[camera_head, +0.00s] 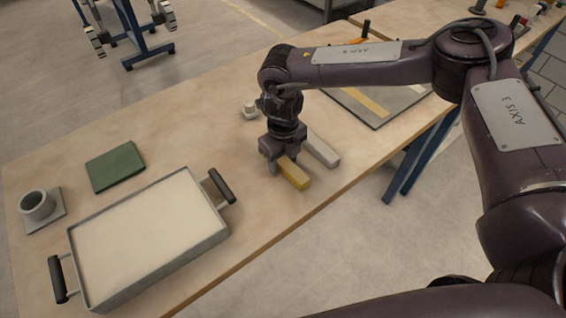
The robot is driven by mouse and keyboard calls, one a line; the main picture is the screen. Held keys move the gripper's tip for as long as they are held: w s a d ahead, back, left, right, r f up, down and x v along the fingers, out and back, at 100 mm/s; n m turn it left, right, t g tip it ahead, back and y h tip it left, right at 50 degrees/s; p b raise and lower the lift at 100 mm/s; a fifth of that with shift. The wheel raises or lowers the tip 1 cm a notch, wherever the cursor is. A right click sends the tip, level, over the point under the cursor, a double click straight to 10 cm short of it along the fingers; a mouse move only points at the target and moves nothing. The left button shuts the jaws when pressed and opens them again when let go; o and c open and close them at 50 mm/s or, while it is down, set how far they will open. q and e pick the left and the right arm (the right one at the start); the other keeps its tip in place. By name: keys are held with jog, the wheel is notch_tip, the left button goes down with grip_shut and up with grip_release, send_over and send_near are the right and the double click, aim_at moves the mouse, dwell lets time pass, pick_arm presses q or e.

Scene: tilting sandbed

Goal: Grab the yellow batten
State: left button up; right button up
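The yellow batten (293,174) lies on the wooden table, right of the sand tray. My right gripper (276,168) points down over its far end, with its fingers low at the batten. One finger shows on the left side of the batten; the other is partly hidden, so I cannot tell whether the fingers touch or grip it. A grey batten (322,149) lies just to the right of the gripper, roughly parallel to the yellow one. My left gripper is not in view.
A sand-filled tray (225,232) with two dark handles stands on the left. A small white knob-like object (249,108) stands behind my gripper. The table's front edge runs close to the battens.

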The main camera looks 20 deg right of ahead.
jog(key=c, duration=0.9)
